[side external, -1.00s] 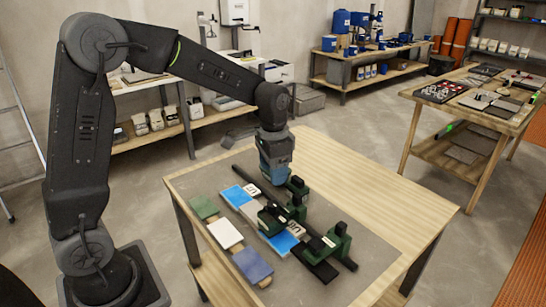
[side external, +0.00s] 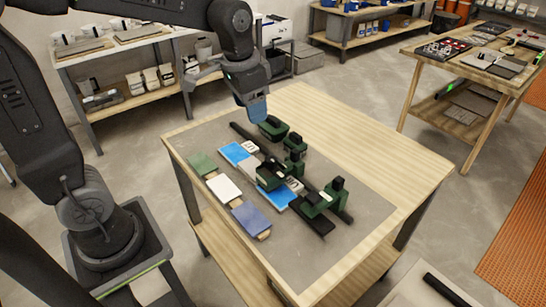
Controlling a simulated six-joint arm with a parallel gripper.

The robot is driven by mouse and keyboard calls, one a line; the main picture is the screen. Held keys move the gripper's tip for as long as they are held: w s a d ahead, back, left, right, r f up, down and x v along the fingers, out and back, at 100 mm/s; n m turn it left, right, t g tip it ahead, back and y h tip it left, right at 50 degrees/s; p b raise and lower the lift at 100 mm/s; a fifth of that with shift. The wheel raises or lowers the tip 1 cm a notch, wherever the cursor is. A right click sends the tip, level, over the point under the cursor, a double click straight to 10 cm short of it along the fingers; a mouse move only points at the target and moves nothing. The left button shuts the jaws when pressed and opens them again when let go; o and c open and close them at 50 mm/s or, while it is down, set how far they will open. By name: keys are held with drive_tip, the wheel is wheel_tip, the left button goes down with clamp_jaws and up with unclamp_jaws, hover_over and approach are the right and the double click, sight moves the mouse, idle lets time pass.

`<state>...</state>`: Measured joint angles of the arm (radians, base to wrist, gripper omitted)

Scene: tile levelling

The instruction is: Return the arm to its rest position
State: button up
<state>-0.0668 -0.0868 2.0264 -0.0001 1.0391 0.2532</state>
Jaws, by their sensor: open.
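My gripper (side external: 256,108), a dark wrist ending in blue-grey, is near the far left edge of the work table (side external: 370,150). It is open, with nothing seen in it; its fingertips are small and partly blurred. Just to its lower right is a green block-like tool (side external: 272,129). More green tools stand along a dark bar, one in the middle (side external: 295,143) and one at the near end (side external: 336,187). Blue tiles (side external: 234,153) and light pieces lie in a row beside the bar, partly hidden by the tools.
A green tile (side external: 203,164), a white tile (side external: 224,187) and a purple-blue tile (side external: 251,217) lie along the table's left side. The table's right side is clear. A shelf bench (side external: 130,40) stands behind left, and another bench (side external: 440,55) holds tools at the right.

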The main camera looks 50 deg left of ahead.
drive_tip(key=s+d+r+n+t, duration=0.1)
drive_tip(key=s+d+n+t, duration=0.1)
drive_tip(key=s, duration=1.1)
drive_tip(key=shift+s+d+t, duration=0.15)
drive_tip(key=shift+s+t, duration=0.15)
drive_tip(key=shift+t, duration=0.6)
